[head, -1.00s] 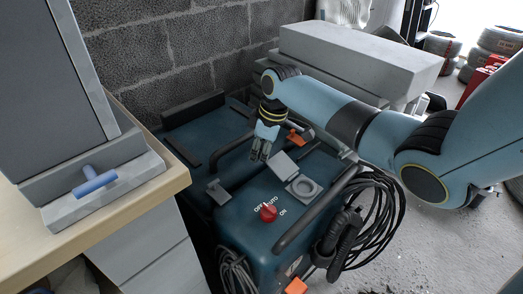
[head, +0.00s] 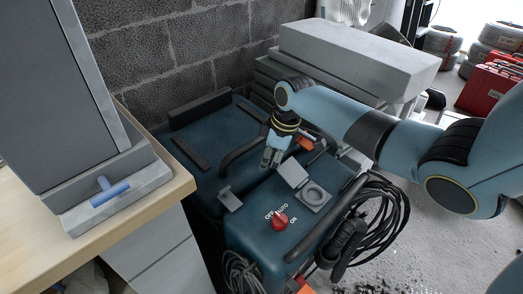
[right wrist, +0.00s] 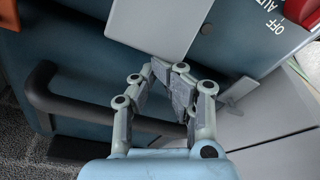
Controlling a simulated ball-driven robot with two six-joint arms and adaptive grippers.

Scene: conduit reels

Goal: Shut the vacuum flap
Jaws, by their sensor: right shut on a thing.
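The vacuum flap (head: 293,174) is a light grey square plate on top of the dark blue vacuum (head: 250,215). In the right wrist view the flap (right wrist: 160,22) fills the top middle. My right gripper (head: 268,165) is at the flap's left edge; its fingertips (right wrist: 167,68) are drawn together at that edge, shut on the flap. The exact contact is partly hidden by the fingers. My left gripper is not in view.
A red knob (head: 280,221) with OFF, AUTO and ON marks sits in front of the socket. A black handle bar (head: 323,220) and coiled cable (head: 378,225) lie to the right. A wooden bench (head: 150,215) stands left, and grey slabs (head: 357,52) are stacked behind.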

